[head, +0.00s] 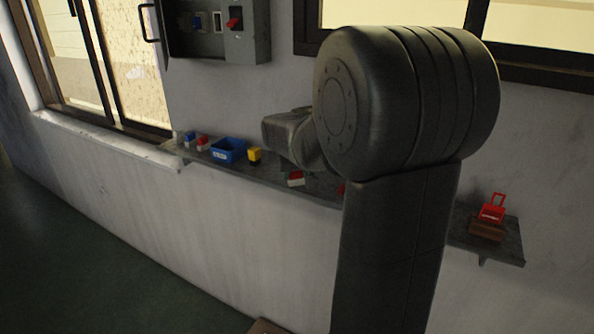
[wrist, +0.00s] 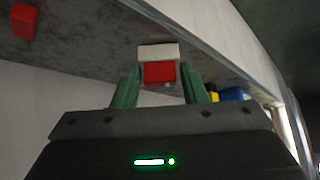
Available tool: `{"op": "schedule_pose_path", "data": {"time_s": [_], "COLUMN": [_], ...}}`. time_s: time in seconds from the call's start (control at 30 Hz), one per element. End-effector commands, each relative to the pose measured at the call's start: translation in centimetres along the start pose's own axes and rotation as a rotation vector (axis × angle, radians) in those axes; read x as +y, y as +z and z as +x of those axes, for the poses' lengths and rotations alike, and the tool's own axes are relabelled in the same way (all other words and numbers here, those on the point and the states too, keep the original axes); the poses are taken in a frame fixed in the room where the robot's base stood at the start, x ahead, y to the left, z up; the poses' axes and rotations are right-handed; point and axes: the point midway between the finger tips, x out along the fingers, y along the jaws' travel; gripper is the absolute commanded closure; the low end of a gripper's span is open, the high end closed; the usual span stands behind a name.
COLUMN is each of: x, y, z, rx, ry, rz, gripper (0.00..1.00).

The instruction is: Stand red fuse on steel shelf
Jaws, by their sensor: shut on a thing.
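The red fuse (wrist: 160,72) has a red body and a whitish end (wrist: 158,52). In the wrist view my gripper (wrist: 160,82) is shut on it, with one green finger on each side. In the head view the fuse (head: 295,181) shows red and white beside the long grey steel shelf (head: 325,190), below my dark wrist. The shelf surface (wrist: 95,40) also shows behind the fuse in the wrist view. I cannot tell whether the fuse touches the shelf. My arm hides the shelf's middle right and most of my gripper in the head view.
On the shelf's left stand a blue bin (head: 228,150), a yellow-and-black piece (head: 254,155), a red-and-white piece (head: 202,142) and a blue-and-white piece (head: 189,138). At the right end a red lock-like item (head: 492,211) sits on a brown block (head: 486,229). A grey box (head: 250,45) hangs above.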

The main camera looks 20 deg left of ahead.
Motion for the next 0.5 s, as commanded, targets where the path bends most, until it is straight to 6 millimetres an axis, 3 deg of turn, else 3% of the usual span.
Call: {"op": "schedule_pose_path", "data": {"time_s": [0.2, 0.23, 0.33, 0.5], "x": [0.00, 0.00, 0.00, 0.00], "y": [0.18, 0.18, 0.12, 0.11], "z": [0.27, 0.26, 0.17, 0.16], "rx": [0.000, 0.000, 0.000, 0.000], "ry": [0.000, 0.000, 0.000, 0.000], "rz": [0.000, 0.000, 0.000, 0.000], "gripper": [0.83, 0.59, 0.39, 0.39]}}
